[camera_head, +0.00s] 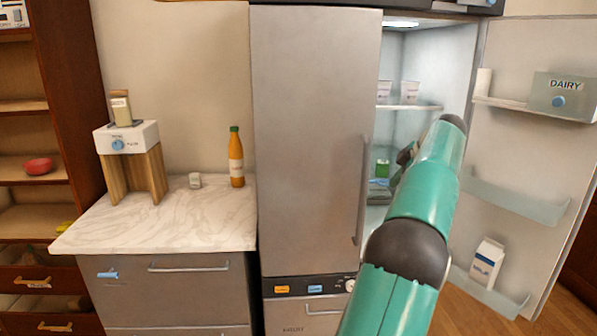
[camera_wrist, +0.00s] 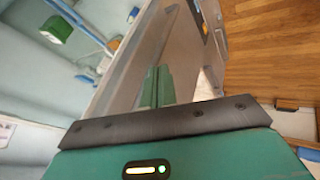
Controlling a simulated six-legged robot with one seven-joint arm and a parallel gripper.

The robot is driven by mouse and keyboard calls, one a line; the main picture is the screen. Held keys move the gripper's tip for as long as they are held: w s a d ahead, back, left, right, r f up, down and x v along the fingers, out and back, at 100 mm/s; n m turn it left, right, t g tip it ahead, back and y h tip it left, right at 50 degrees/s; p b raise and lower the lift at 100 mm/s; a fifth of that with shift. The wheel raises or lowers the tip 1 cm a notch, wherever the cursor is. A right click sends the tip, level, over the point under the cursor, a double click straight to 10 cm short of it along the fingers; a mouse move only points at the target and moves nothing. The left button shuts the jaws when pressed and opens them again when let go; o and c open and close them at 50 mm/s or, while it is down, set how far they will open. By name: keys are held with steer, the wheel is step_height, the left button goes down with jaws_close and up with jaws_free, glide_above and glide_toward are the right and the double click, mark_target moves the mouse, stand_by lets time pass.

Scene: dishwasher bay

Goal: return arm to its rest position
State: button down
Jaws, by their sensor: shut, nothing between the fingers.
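My teal arm reaches up from the bottom of the head view, in front of the open right side of the fridge (camera_head: 425,60). My gripper (camera_wrist: 157,86) shows in the wrist view as two green fingers side by side, shut and empty. In the head view the dark end of the arm is mostly hidden behind the teal link, near the fridge's lower shelves. In the wrist view the pale fridge interior lies to the left of the fingers and wooden floor to the right.
The right fridge door (camera_head: 520,150) stands open, holding a dairy box (camera_head: 562,97) and a milk carton (camera_head: 487,263). The left door (camera_head: 310,140) is shut. Cups (camera_head: 410,93) stand on a fridge shelf. A marble counter (camera_head: 120,232) holds a bottle (camera_head: 236,160) and a dispenser (camera_head: 127,138).

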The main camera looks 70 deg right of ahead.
steer(key=w+a+r+y, duration=0.1)
steer(key=w+a, duration=0.5)
steer(key=w, duration=0.4)
steer(key=w+a+r, duration=0.2)
steer(key=w+a, duration=0.3)
steer(key=w, duration=0.5)
steer(key=w+a+m+g+y, duration=0.1)
steer(key=w+a, duration=0.7)
steer(key=a, duration=0.4)
steer(key=w+a, duration=0.7)
steer(key=a, duration=0.5)
steer(key=a+f+m+y, duration=0.1)
steer(key=a+f, duration=0.1)
steer(key=a, duration=0.8)
steer(key=a+f, duration=0.2)
steer(key=a, duration=0.8)
steer(key=s+a+f, duration=0.4)
steer(key=a+f, duration=0.1)
steer(key=a, duration=0.3)
steer(key=s+a+f+y, duration=0.1)
steer(key=s+a+f, duration=0.3)
steer(key=a, duration=0.4)
steer(key=shift+s+f, duration=0.4)
steer(key=shift+s, duration=0.35)
